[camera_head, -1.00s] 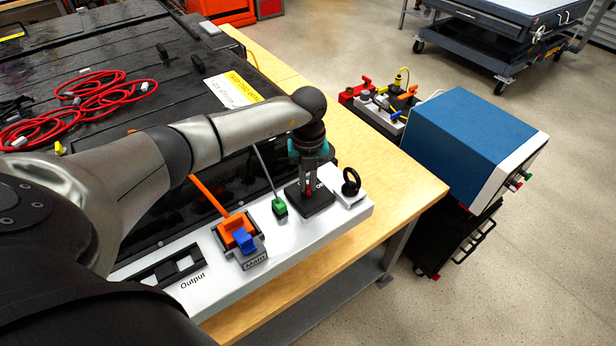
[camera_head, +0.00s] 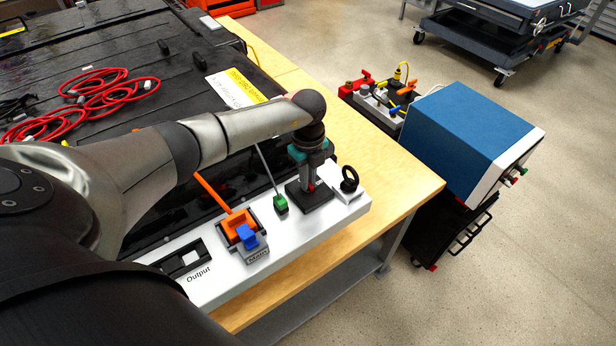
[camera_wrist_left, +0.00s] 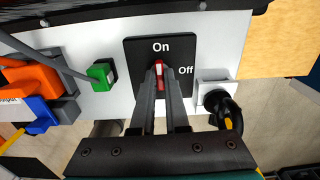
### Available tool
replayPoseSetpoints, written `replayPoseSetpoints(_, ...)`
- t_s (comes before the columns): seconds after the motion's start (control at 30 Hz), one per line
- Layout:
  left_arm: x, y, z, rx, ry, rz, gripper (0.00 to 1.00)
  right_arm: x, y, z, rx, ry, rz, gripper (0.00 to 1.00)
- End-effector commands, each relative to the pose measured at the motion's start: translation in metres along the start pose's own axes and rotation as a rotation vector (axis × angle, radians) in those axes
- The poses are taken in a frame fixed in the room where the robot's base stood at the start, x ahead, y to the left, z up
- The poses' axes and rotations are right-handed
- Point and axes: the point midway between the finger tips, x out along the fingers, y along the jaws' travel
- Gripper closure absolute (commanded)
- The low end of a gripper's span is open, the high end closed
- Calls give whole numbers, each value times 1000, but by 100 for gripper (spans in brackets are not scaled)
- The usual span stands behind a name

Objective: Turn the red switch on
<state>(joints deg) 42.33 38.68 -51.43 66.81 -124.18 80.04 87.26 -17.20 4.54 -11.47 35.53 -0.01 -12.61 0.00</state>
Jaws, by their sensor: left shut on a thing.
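The red switch (camera_wrist_left: 159,69) sits on a black square plate (camera_wrist_left: 133,49) marked "On" at the top and "Off" at the right in the left wrist view. My left gripper (camera_wrist_left: 160,84) is shut on the red switch, with a finger on either side of it. The visible red part stands upright in that view, below "On" and left of "Off". In the head view my left gripper (camera_head: 309,188) reaches down onto the black plate (camera_head: 318,201), and only a bit of red shows. My right gripper is not in view.
A green connector (camera_head: 281,203) and an orange and blue plug (camera_head: 245,235) sit left of the switch on the white panel (camera_head: 218,285). A black ring-shaped part (camera_head: 349,180) stands close on its right. A blue box (camera_head: 470,135) stands beyond the bench edge.

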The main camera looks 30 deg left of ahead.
Motion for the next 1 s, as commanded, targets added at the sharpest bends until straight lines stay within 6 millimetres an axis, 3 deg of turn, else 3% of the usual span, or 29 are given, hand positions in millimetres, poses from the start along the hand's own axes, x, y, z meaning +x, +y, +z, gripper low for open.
replayPoseSetpoints(0.33, -1, -1, 2, -7, -4, -3, 100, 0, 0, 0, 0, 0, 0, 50)
replayPoseSetpoints(0.37, -1, -1, 2, -7, -4, -3, 85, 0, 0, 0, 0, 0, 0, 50)
replayPoseSetpoints(0.6, -1, 0, 1, -4, -2, -2, 58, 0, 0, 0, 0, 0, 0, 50)
replayPoseSetpoints(0.87, -1, 0, 0, -3, -1, -1, 57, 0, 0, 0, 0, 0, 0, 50)
replayPoseSetpoints(1.0, -10, -1, 1, -2, -2, -4, 57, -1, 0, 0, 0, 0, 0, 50)
